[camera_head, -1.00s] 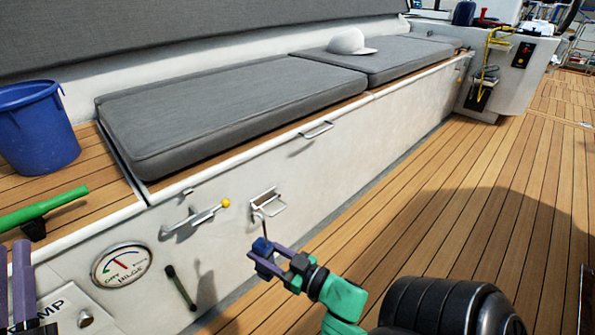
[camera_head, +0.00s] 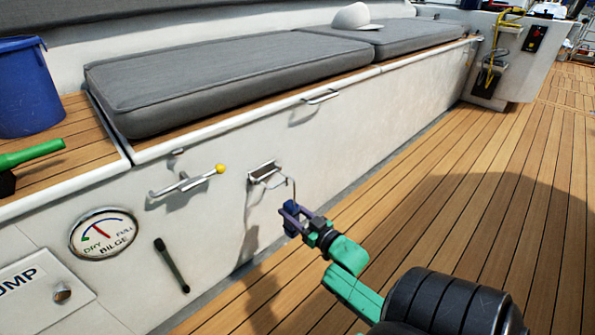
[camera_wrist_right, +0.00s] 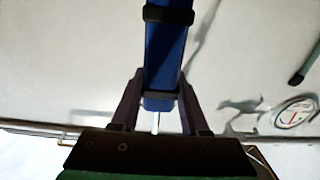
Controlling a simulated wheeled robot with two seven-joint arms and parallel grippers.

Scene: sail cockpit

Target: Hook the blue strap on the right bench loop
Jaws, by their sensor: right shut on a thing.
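My right gripper (camera_head: 294,214) is shut on the blue strap (camera_head: 291,207), in front of the white bench wall. In the right wrist view the blue strap (camera_wrist_right: 166,55), with black bands, runs between the purple fingers (camera_wrist_right: 160,90). A thin metal hook (camera_head: 293,186) rises from the strap in the head view. It is close beside a metal loop on a bracket (camera_head: 265,173) on the bench wall; I cannot tell whether they touch. Another metal loop (camera_head: 321,97) sits higher and farther right, below the cushion. My left gripper is out of view.
A yellow-knobbed lever (camera_head: 190,183), a bilge gauge (camera_head: 103,234) and a dark handle (camera_head: 171,265) are on the bench wall. A blue bucket (camera_head: 28,90) and green-handled tool (camera_head: 30,153) are on the left ledge. The wooden deck (camera_head: 450,190) is open at right.

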